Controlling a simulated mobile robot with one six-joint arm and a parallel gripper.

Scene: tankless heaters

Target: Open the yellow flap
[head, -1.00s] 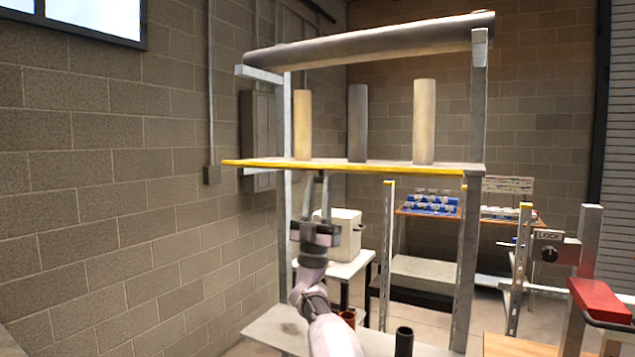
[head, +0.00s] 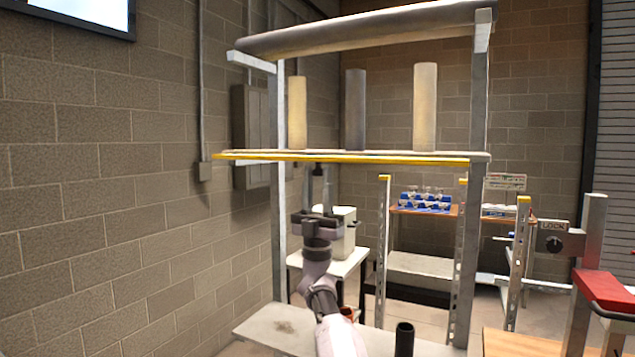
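A yellow strip (head: 340,157) runs along the front edge of a pale shelf board (head: 400,153) on a metal rack. It is the only long yellow piece in view that fits the flap; I see it nearly edge-on. My gripper (head: 318,172) is below the left part of this strip, pointing up.
Three upright cylinders (head: 425,107) stand on the board, under a long grey roll (head: 365,30). Metal posts (head: 279,200) flank the rack. A white box (head: 343,232) stands behind my gripper. A black tube (head: 404,338) stands on the lower shelf. A red-topped fixture (head: 606,290) is at right.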

